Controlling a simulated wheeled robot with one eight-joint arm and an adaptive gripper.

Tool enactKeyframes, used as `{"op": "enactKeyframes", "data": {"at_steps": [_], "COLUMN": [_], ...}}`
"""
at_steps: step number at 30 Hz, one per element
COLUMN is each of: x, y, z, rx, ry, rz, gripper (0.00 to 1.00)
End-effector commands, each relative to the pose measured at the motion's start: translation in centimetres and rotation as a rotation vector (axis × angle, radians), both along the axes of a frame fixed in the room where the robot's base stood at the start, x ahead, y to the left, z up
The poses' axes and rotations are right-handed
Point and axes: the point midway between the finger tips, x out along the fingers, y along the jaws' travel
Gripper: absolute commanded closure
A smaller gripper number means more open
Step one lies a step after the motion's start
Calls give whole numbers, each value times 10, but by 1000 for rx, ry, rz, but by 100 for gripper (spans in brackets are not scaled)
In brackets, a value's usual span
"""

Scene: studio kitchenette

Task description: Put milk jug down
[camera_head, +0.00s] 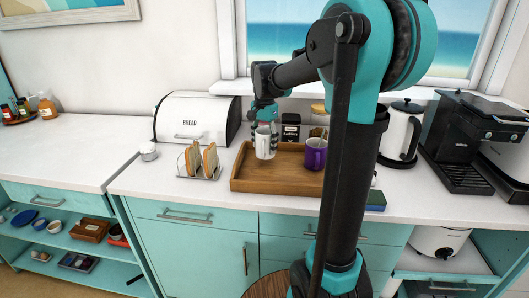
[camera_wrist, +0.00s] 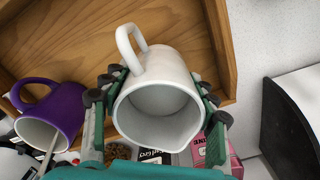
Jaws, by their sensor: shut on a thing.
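The milk jug (camera_head: 264,143) is white, with a loop handle and a pouring lip. In the wrist view the milk jug (camera_wrist: 160,100) shows its open mouth and looks empty. My gripper (camera_head: 265,128) is shut around the jug's sides, with a finger on each side in the wrist view (camera_wrist: 158,95). The jug is upright over the left part of the wooden tray (camera_head: 250,183). I cannot tell whether its base touches the tray.
A purple mug (camera_head: 315,154) with a spoon stands on the tray's right, beside the jug. A dark canister (camera_head: 290,128) is behind. A toast rack (camera_head: 200,160) and white bread bin (camera_head: 197,118) are left. The tray's front is bare.

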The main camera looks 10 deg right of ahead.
Motion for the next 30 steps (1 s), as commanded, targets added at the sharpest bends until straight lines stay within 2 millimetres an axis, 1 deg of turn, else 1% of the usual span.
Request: {"op": "enactKeyframes", "data": {"at_steps": [3,7,19,20,24,30], "x": [0,0,0,0,0,0], "y": [0,0,0,0,0,0], "z": [-17,-30,-34,-34,-34,-34], "rx": [0,0,0,0,0,0], "ry": [0,0,0,0,0,0], "rz": [0,0,0,0,0,0], "gripper": [85,85,85,39,22,21]}}
